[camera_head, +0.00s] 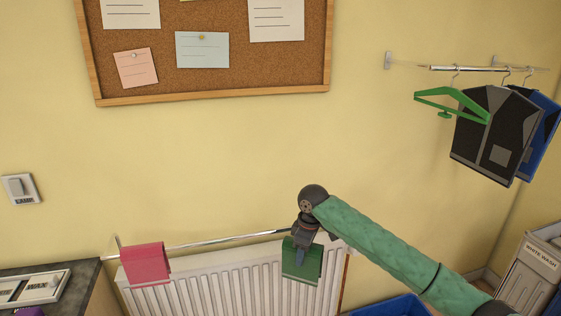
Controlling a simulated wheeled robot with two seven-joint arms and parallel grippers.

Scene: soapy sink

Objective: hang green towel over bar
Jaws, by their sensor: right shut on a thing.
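The green towel (302,264) hangs folded at the right end of the metal bar (215,241), in front of the radiator. My right gripper (302,238) is shut on the green towel at its top edge. The gripper hides that part of the bar, so I cannot tell whether the towel rests on the bar or is only held there. A pink towel (146,264) hangs over the left end of the bar. My left gripper is not in view.
A white radiator (215,285) stands below the bar. A counter (85,283) is at lower left and a blue bin (388,307) at bottom. A rail (470,69) at upper right holds a green hanger (452,100) and dark garments (495,133). A corkboard (215,75) is above.

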